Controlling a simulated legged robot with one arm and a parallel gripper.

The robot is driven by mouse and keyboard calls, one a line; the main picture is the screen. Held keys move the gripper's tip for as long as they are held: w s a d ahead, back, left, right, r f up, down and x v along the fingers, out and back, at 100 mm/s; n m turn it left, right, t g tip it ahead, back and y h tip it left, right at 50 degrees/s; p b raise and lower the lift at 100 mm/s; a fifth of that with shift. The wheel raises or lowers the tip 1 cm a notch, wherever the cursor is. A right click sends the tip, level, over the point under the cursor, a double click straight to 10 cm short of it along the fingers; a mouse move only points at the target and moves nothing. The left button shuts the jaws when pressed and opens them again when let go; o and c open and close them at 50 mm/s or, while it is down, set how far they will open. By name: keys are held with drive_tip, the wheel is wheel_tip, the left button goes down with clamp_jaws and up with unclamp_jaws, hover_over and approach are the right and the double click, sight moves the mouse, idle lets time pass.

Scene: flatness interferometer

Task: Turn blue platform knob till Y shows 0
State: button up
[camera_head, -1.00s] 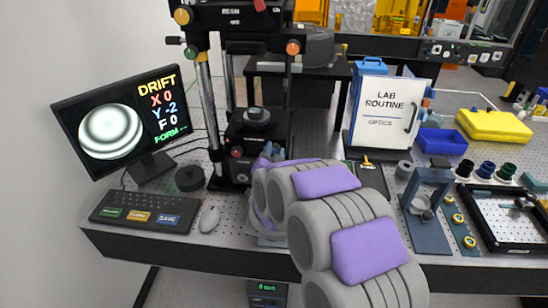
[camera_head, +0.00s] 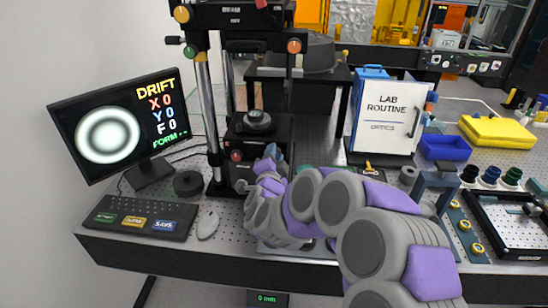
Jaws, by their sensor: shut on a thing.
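The monitor (camera_head: 120,125) at the left reads DRIFT X 0, Y 0, F 0, with FORM and dashes below. Beside the text is a round pattern of centred grey rings. The interferometer's black platform (camera_head: 258,135) stands at the centre, with a red knob (camera_head: 237,155) on its front left. My gripper (camera_head: 270,160) is at the platform's front right, shut on the blue platform knob. The fingers and arm largely hide that knob. Other knobs on the instrument are yellow (camera_head: 181,13), green (camera_head: 190,52) and orange (camera_head: 294,46).
A keyboard (camera_head: 140,218), a mouse (camera_head: 208,224) and a black puck (camera_head: 188,183) lie on the left of the bench. A LAB ROUTINE board (camera_head: 388,115), a blue bin (camera_head: 444,147) and a yellow case (camera_head: 493,132) are at the right. My arm covers the bench's front middle.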

drive_tip(key=shift+f, duration=0.15)
drive_tip(key=o, duration=1)
drive_tip(key=shift+o, duration=0.2)
